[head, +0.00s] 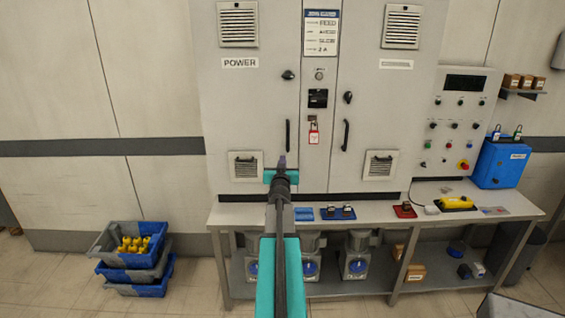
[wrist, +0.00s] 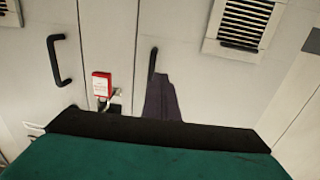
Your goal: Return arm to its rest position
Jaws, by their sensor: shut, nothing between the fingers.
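My arm reaches forward from the bottom of the head view toward the grey power cabinet (head: 265,100). My gripper (head: 281,160) is at its far end, in front of the cabinet's lower doors and above the back of the bench. In the wrist view my gripper (wrist: 162,100) shows as a dark narrow shape with its fingers together. It is shut and holds nothing. Whether it touches the cabinet cannot be told. Part of the cabinet and bench is hidden behind the arm.
The workbench (head: 375,218) carries blue and red trays and a yellow device (head: 456,203). A blue box (head: 499,163) stands at its right end. Stacked crates (head: 133,275) with yellow items stand on the floor at left. A red tag (wrist: 102,84) hangs by the door handles.

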